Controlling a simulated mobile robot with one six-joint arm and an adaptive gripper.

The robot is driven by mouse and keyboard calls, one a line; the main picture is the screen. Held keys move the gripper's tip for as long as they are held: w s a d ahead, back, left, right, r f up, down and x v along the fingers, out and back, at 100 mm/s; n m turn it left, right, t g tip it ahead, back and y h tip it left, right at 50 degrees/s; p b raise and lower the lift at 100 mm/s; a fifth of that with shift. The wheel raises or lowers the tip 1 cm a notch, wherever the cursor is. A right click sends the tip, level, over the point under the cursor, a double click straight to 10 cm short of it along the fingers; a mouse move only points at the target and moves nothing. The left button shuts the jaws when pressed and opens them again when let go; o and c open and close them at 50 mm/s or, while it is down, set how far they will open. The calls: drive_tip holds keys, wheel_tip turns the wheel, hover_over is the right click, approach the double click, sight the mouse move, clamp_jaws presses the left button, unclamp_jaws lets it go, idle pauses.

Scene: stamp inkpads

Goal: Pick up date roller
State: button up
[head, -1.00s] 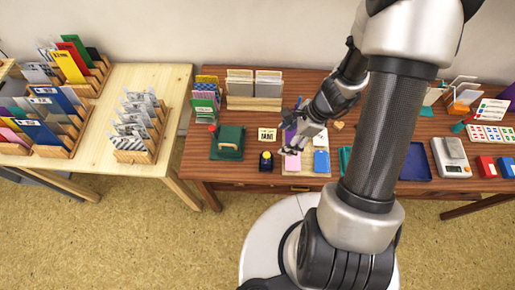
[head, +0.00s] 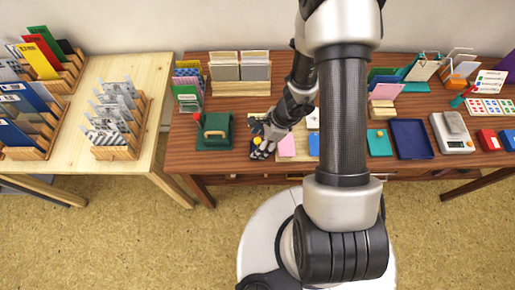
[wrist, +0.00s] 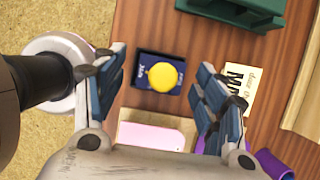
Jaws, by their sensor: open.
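The date roller (wrist: 145,83) is a dark navy block with a round yellow knob and small pale lettering. In the wrist view it sits on the brown table between my two spread fingers, seen from above, apart from both. In the head view only its yellow knob (head: 257,140) shows clearly beside my gripper (head: 263,152); the rest is largely hidden. In the wrist view my gripper (wrist: 162,62) is open and empty, with a blue-grey finger on each side of the roller.
A pink pad (wrist: 155,137) on a pale board lies just below the roller in the wrist view. A lettered card (wrist: 239,82) lies right of it, near my right finger. A green case (head: 214,132) stands left of my gripper. The table's front edge is close.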

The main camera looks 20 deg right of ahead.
drive_tip(key=shift+x, duration=1.1)
drive_tip(key=shift+r, duration=0.1)
drive_tip(key=c, duration=1.5)
wheel_tip(320, 180, up, 20)
drive_tip(key=p, duration=1)
